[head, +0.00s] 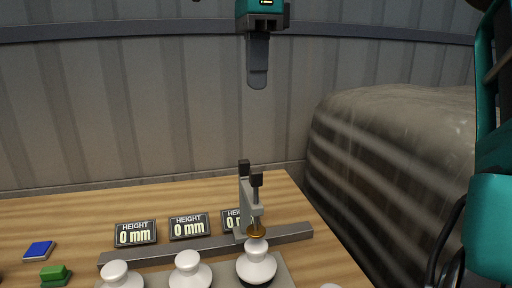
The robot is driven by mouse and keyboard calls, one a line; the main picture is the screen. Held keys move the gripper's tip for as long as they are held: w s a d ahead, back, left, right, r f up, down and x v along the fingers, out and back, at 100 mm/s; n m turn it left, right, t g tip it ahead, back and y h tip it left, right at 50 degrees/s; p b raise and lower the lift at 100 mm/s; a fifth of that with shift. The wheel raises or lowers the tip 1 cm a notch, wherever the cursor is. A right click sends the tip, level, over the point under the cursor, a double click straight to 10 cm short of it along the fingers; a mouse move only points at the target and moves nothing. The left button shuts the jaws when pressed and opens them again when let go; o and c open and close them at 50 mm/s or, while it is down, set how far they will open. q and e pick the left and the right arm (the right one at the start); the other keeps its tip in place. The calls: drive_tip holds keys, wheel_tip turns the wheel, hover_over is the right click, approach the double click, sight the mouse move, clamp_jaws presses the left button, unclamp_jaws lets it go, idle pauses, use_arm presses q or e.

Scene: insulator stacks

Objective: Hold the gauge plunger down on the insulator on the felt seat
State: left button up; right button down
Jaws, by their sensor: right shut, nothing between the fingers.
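My right gripper (257,84) hangs at the top centre, pointing down. It is shut and empty, in the air well above the table and apart from the gauge. The gauge (246,205) is a grey upright with black tops and a brass plunger foot (256,230). The foot sits right at the knob of a white insulator (257,264); I cannot tell whether they touch. A dark edge shows under this insulator, but the seat is mostly hidden, so I cannot tell if it is felt. My left gripper is not in view.
Two more white insulators (188,272) (121,279) stand to the left. Behind them are a grey bar (285,234) and several height displays; two read 0 mm (135,233) (189,226), one is partly hidden. Blue (39,250) and green (54,273) blocks lie at left.

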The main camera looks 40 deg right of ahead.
sight(257, 170)
idle(0.3)
wheel_tip(257, 170, down, 13)
drive_tip(key=shift+r, duration=0.1)
drive_tip(key=shift+f, duration=0.6)
